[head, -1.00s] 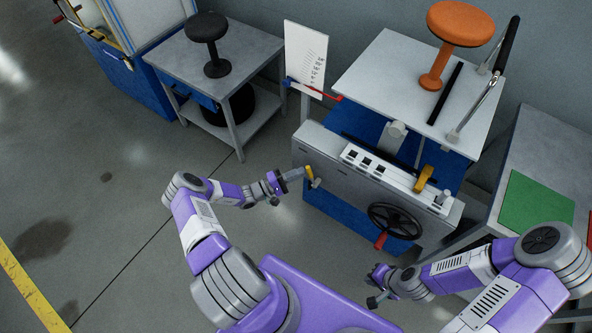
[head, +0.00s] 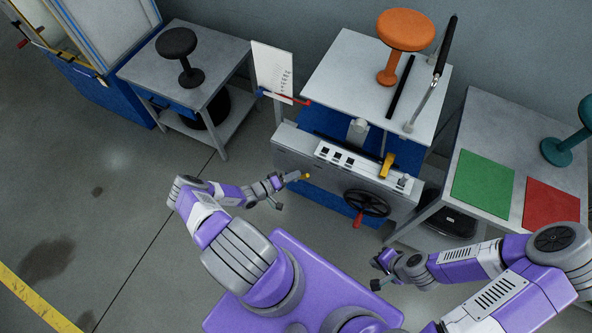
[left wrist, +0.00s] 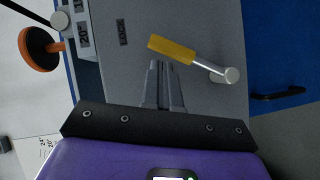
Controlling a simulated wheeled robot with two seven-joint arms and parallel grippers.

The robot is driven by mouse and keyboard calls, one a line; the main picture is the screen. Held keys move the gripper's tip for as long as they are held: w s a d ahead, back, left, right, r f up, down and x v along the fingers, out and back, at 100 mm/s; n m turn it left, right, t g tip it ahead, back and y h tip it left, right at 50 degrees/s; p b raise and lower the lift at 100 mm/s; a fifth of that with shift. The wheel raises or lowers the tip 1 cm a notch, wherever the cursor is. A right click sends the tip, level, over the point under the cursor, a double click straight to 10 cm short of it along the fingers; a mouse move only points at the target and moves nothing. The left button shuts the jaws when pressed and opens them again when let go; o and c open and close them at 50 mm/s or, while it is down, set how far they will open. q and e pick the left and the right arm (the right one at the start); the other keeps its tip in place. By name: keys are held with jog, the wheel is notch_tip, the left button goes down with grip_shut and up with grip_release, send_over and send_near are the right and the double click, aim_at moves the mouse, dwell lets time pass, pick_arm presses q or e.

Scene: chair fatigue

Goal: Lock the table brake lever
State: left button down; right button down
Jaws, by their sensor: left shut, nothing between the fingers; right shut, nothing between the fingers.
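The brake lever (left wrist: 172,50), with a yellow grip on a silver rod, is on the grey front panel of the blue-based machine. In the left wrist view the rod ends at a round silver pivot (left wrist: 231,75), and the grip slants toward the LOCK label (left wrist: 123,32). My left gripper (left wrist: 161,64) is shut and empty, its tips right beside the grip; I cannot tell whether they touch. In the head view the left gripper (head: 294,177) hides most of the lever, with only a yellow end (head: 305,177) showing. My right gripper (head: 378,272) is shut and empty, low and away from the machine.
A black handwheel (head: 367,203) with a red handle is right of the lever. A yellow part (head: 387,165) stands by the switch panel. The table top (head: 345,75) bears an orange stool (head: 405,32). A side table with green (head: 483,183) and red mats stands right.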

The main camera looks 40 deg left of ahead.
pick_arm(q)
jog(key=shift+d, duration=0.5)
jog(key=shift+d, duration=0.1)
jog(key=shift+p, duration=0.3)
jog(key=s+a+r, duration=0.2)
jog(key=s+a, duration=0.1)
jog(key=s, duration=0.2)
jog(key=s+a+r+p, duration=0.1)
jog(key=s+a+r, duration=0.1)
jog(key=s+a, duration=0.2)
jog(key=shift+s+r, duration=0.3)
jog(key=shift+s, duration=0.3)
jog(key=shift+d, duration=0.1)
